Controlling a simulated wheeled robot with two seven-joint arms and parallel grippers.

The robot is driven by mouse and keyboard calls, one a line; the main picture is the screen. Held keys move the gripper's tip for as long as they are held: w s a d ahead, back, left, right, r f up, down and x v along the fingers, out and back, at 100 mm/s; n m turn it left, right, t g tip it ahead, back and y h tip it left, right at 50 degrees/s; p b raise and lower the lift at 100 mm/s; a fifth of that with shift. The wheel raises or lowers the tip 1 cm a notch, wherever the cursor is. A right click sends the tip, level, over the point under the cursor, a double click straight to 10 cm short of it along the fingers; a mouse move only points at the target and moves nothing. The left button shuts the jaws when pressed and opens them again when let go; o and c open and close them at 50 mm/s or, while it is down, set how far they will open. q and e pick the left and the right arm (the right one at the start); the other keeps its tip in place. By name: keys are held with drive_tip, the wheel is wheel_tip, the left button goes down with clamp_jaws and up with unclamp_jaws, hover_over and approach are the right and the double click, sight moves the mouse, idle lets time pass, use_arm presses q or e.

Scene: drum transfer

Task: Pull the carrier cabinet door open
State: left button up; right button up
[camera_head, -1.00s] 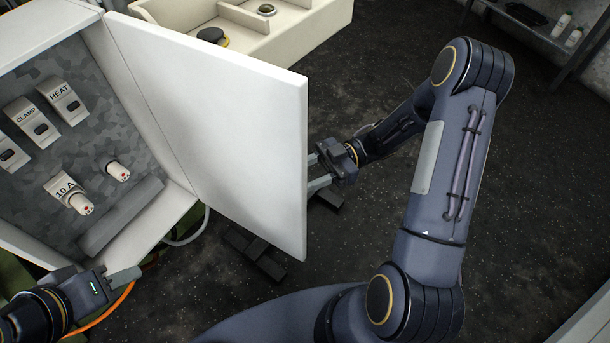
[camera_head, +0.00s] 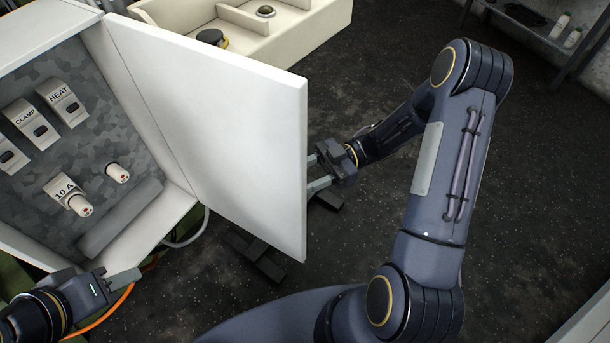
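The white carrier cabinet door (camera_head: 220,130) stands swung out wide to the right of the cabinet (camera_head: 40,62), and the inside of the cabinet shows. My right gripper (camera_head: 311,172) is beside the door's free edge. Its two fingers are spread apart, and their tips are partly hidden by the door, so I cannot tell whether they touch it. My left gripper (camera_head: 95,273) is at the cabinet's lower front edge, with its fingers apart and nothing seen between them.
Inside the cabinet are a CLAMP switch (camera_head: 35,125), a HEAT switch (camera_head: 65,103) and a 10 A fuse (camera_head: 74,200). A cream tray (camera_head: 285,30) stands behind the door. An orange cable (camera_head: 112,303) runs below my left gripper. Dark floor (camera_head: 540,190) is open to the right.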

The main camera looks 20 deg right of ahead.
drive_tip(key=shift+w+d+f+m+t, duration=0.15)
drive_tip(key=shift+w+d+t, duration=0.1)
drive_tip(key=shift+w, duration=0.35)
drive_tip(key=shift+w+d+f+m+t, duration=0.15)
drive_tip(key=shift+w+d+t, duration=0.1)
drive_tip(key=shift+w, duration=0.3)
drive_tip(key=c, duration=0.3)
use_arm(q)
drive_tip(key=shift+w+d, duration=0.1)
drive_tip(key=shift+w, duration=0.15)
use_arm(e)
drive_tip(key=d, duration=0.7)
drive_tip(key=shift+w+d+r, duration=0.15)
drive_tip(key=shift+w+d, duration=0.05)
drive_tip(key=shift+d, duration=0.05)
